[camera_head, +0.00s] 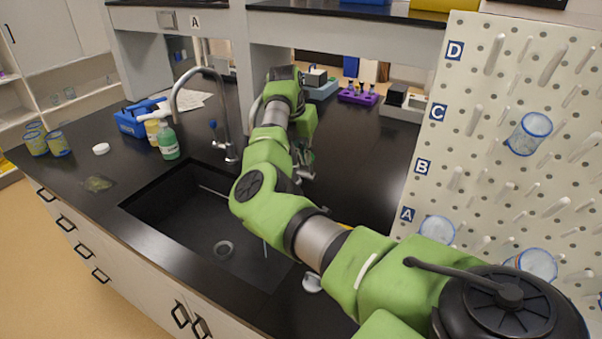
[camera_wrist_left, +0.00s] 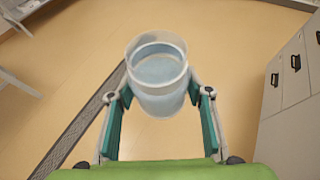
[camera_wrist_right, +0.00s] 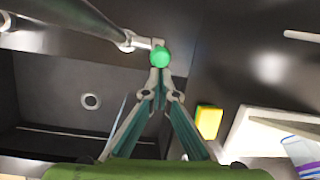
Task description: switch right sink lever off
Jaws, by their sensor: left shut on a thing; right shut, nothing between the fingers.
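A lever with a round green knob (camera_wrist_right: 160,57) shows in the right wrist view, joined to the metal tap fitting (camera_wrist_right: 127,42). My right gripper (camera_wrist_right: 158,88) is shut and empty, its tips just below the knob; I cannot tell if they touch. In the head view my right gripper (camera_head: 303,158) is partly hidden by its arm, beside the sink (camera_head: 165,208). The curved tap (camera_head: 222,110) has a blue-knobbed lever (camera_head: 213,125). My left gripper (camera_wrist_left: 160,105) is shut on a clear beaker (camera_wrist_left: 158,75) with pale blue contents, above the floor.
A pegboard (camera_head: 480,130) with beakers stands at the right. A yellow sponge (camera_wrist_right: 208,121) lies near my right gripper. A thin pale blue line (camera_head: 265,248) shows over the sink.

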